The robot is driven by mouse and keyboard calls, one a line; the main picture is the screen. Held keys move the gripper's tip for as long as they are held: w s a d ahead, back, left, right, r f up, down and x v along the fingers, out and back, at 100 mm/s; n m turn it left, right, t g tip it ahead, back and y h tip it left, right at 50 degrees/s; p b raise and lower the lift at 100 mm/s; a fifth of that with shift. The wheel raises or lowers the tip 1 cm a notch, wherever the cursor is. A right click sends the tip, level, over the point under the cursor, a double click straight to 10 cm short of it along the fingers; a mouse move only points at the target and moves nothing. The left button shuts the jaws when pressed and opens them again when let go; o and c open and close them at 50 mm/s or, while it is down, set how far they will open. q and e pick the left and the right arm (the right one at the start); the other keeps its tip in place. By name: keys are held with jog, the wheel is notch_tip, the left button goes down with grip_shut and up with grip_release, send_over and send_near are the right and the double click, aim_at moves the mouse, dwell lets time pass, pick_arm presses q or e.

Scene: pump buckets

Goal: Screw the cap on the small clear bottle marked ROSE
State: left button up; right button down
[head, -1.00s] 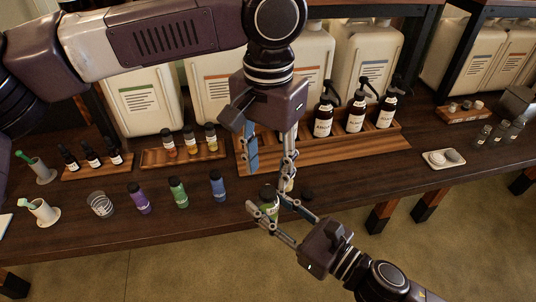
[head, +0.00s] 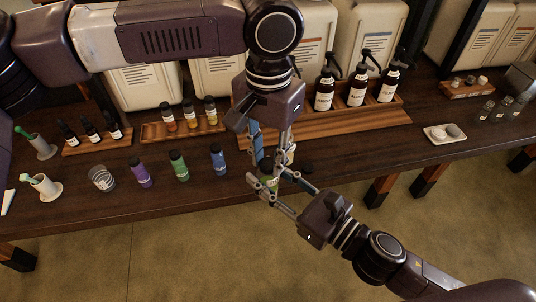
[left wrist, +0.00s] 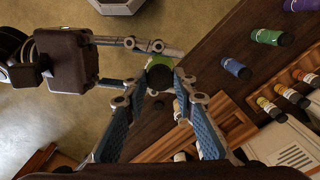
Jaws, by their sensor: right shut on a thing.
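My right gripper (head: 266,188) is shut on a small bottle (head: 271,182) with green showing through it, just over the table's front part. Its label cannot be read. My left gripper (head: 271,158) is above it, pointing down, with its fingers apart on either side of the bottle's dark top. In the left wrist view the dark round top (left wrist: 161,77) with green behind it lies between my left fingers (left wrist: 162,98). Whether the fingers touch it cannot be told. I cannot read ROSE on any bottle.
Purple (head: 140,172), green (head: 179,165) and blue (head: 218,158) bottles and a clear cup (head: 102,177) stand to the left. Dark pump bottles (head: 357,85) stand on a wooden tray behind. A white dish (head: 444,134) and small clear bottles (head: 502,108) are at the right.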

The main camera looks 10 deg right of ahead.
pick_arm(q)
grip_shut()
jog(key=m, duration=0.8)
jog(key=o, duration=0.9)
grip_release()
jog(key=shift+r, duration=2.25)
jog(key=shift+c, duration=0.3)
